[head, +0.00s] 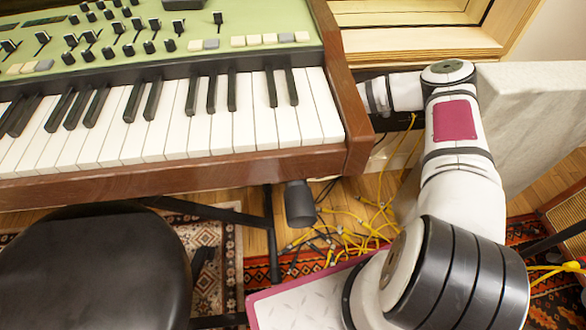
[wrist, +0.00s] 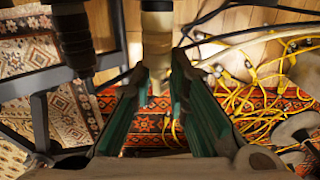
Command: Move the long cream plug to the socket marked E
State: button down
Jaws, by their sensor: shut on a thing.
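The long cream plug (wrist: 157,35) is upright in the top middle of the wrist view, between the fingers of my gripper (wrist: 160,72). My gripper is shut on it, with green-lined fingers on either side. The plug's upper end runs out of the frame, so I cannot tell whether it sits in a socket. In the head view my arm reaches behind the right end of the keyboard, and the gripper and plug are hidden there. No socket or letter E is readable in either view.
A dark cylinder (wrist: 74,38) hangs left of the plug in the wrist view. Yellow cables (wrist: 262,90) lie tangled on the floor. The wood-sided keyboard (head: 200,165) stands beside my arm, with a black stool (head: 95,270) in front and a pale panel (head: 525,110) on the right.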

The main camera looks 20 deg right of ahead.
jog(key=shift+s+a, duration=0.3)
jog(key=shift+s, duration=0.4)
dwell(0.4)
jog(key=shift+s, duration=0.8)
dwell(0.5)
jog(key=shift+s+a, duration=0.15)
jog(key=shift+s, duration=0.55)
jog(key=shift+s+a, duration=0.15)
jog(key=shift+s, duration=0.55)
jog(key=shift+s, duration=0.1)
